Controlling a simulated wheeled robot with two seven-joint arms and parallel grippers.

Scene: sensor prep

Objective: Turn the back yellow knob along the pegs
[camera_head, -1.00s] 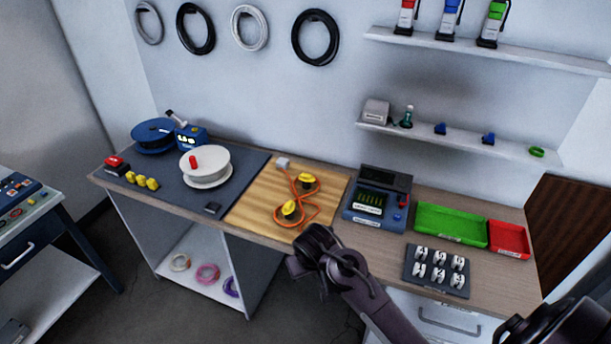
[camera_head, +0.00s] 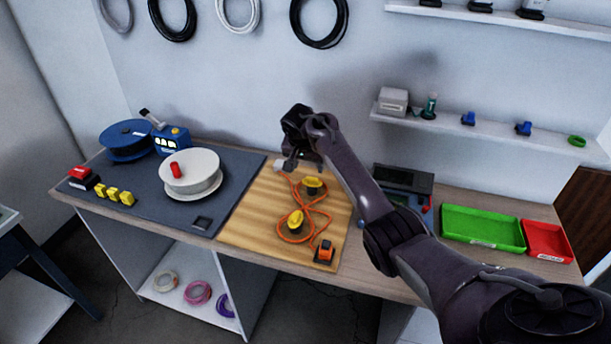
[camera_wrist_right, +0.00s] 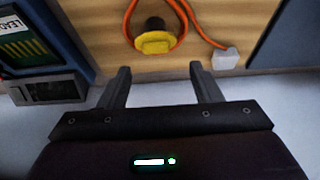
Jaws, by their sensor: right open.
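The back yellow knob (camera_head: 313,183) sits on a dark base on the wooden board (camera_head: 255,215), with the orange cable (camera_head: 318,208) looped around it. The front yellow knob (camera_head: 295,219) stands nearer the board's front edge, inside the other loop. My right gripper (camera_head: 292,163) is over the rear of the board, behind the back knob and apart from it. In the right wrist view its two fingers (camera_wrist_right: 158,72) are open and empty, and the back yellow knob (camera_wrist_right: 155,43) shows beyond and between them. My left gripper is not in view.
A white plug (camera_wrist_right: 225,60) ends the cable at the board's back. A small orange-black block (camera_head: 325,250) sits at its front right corner. The tester (camera_head: 405,180), partly behind my arm, and green tray (camera_head: 482,228) are to the right; a white spool (camera_head: 190,170) is left.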

